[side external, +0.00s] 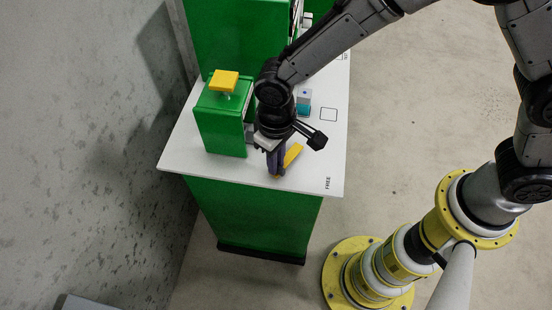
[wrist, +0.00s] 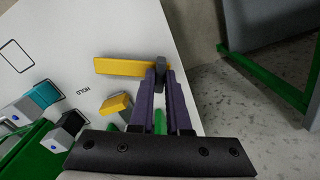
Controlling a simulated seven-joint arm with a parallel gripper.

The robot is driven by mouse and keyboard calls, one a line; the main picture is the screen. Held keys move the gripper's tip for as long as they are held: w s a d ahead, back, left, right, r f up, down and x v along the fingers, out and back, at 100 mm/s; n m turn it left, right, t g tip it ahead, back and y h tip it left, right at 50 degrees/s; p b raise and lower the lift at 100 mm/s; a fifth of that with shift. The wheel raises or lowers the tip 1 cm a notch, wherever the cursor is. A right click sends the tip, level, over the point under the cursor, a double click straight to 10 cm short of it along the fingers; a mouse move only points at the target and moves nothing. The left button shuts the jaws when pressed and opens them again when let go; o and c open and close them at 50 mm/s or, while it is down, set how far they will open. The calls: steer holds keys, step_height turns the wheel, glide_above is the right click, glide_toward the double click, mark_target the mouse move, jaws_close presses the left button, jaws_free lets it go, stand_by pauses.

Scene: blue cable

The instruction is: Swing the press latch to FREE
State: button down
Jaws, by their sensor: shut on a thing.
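The latch is a yellow bar (side external: 293,154) lying over the white top near its front edge. In the wrist view the bar (wrist: 125,67) runs left from a dark grey knob (wrist: 159,73) at its right end. My gripper (side external: 276,173) is down at the front end of the bar. Its purple fingers (wrist: 160,80) are closed around the dark knob and hide part of it. The printed word FREE (side external: 328,183) is at the front right of the top. The word HOLD (wrist: 84,90) reads upside down in the wrist view.
A green box (side external: 221,125) with a yellow plate (side external: 224,81) stands left of my gripper. A teal-and-grey block (side external: 304,107) and a printed square (side external: 328,115) are behind it. A grey-and-yellow block (wrist: 115,104) is near my fingers. The white top (side external: 312,170) is clear around FREE.

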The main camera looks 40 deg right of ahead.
steer(key=m, duration=1.2)
steer(key=shift+m, duration=0.3)
stand_by(0.4)
steer(key=c, duration=0.9)
jaws_free()
step_height(320, 180, up, 14)
steer(key=shift+f, duration=0.1)
